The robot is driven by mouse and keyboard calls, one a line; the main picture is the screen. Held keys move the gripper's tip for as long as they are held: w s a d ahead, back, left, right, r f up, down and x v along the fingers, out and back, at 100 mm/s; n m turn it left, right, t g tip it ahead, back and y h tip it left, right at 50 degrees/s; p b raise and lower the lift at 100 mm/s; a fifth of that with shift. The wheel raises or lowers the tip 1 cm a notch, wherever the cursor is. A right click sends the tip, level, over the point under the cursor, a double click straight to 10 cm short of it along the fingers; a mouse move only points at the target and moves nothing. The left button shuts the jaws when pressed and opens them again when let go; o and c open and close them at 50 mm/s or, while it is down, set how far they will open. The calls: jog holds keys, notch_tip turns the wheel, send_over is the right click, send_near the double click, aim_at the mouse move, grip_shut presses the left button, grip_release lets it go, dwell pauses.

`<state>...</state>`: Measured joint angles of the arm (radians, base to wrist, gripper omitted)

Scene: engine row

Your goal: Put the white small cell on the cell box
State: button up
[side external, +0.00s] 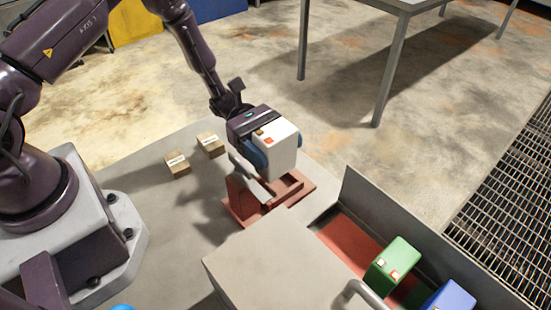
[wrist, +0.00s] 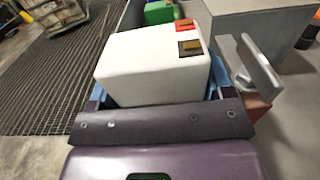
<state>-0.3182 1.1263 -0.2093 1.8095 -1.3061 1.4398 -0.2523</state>
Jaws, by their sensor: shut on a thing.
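The white small cell (side external: 283,150) is a white block with one red and one dark terminal on top. My gripper (side external: 262,152) is shut on it, with blue fingers at its sides. In the wrist view the white cell (wrist: 152,68) fills the space between the fingers. It is over a red stand (side external: 243,208) with a grey upright plate; I cannot tell if they touch. The cell box seems to be the grey-walled box (side external: 385,215) at lower right, with a red floor, a green cell (side external: 392,262) and a blue cell (side external: 449,298) in it.
A grey block with a curved handle (side external: 275,255) stands between the red stand and the box's near side. Two small cardboard boxes (side external: 177,163) (side external: 210,144) lie on the table left of the gripper. A metal grating (side external: 505,220) lies on the floor beyond the box.

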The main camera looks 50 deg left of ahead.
aim_at(276, 129)
notch_tip(276, 129, up, 3)
jog(key=shift+w+r, duration=0.1)
jog(key=shift+r+t, duration=0.15)
jog(key=shift+t, duration=0.15)
jog(key=shift+w+a+r+n+t, duration=0.15)
jog(key=shift+r+n+t, duration=0.15)
jog(key=shift+n+t, duration=0.25)
jog(key=w+a+r+n+t+y, duration=0.2)
jog(key=a+r+n+t+y, duration=0.3)
jog(key=a+t, duration=0.5)
jog(key=d+f+m+g+h, duration=0.1)
jog(key=d+g, duration=0.2)
jog(key=s+d+f+m+g+h, duration=0.1)
jog(key=d+f+m+g+h, duration=0.1)
jog(key=d+g, duration=0.1)
jog(key=s+d+f+m+g+h, duration=0.1)
jog(key=d+f+m+g+h, duration=0.1)
jog(key=d+g, duration=0.2)
jog(key=shift+d+f, duration=0.1)
jog(key=shift+f, duration=0.05)
jog(key=shift+s+d+f+m+g, duration=0.15)
jog(key=shift+m+g, duration=0.2)
jog(key=shift+g, duration=0.2)
jog(key=shift+s+g, duration=0.1)
jog(key=shift+g, duration=0.2)
